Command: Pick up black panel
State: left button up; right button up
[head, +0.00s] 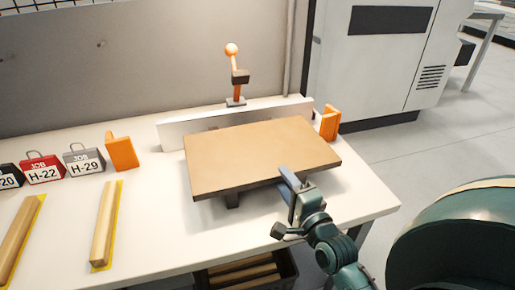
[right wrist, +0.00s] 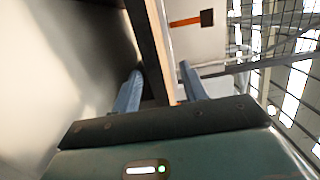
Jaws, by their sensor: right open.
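The panel (head: 262,155) has a tan top face and dark edges. It lies flat, raised above the white table on dark supports, in front of a long pale fence. I see no panel with a black top. My right gripper (head: 293,186) is at the panel's front edge, right of its middle. In the right wrist view its two blue fingers (right wrist: 160,78) are apart, one on each side of the panel's edge (right wrist: 153,50). I cannot tell whether either finger touches it. My left gripper is not in view.
The pale fence (head: 175,132) stands behind the panel, with an orange-knobbed lever (head: 237,78) beyond it. Orange blocks (head: 121,152) (head: 330,123) stand at both sides. A bin (head: 247,274) sits below the table.

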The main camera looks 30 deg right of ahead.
aim_at(272, 163)
jog(key=w, duration=0.5)
jog(key=w+d, duration=0.1)
jog(key=w, duration=0.1)
jog(key=shift+w+f, duration=0.35)
grip_shut()
dwell(1.1)
jog(key=shift+r+p, duration=0.3)
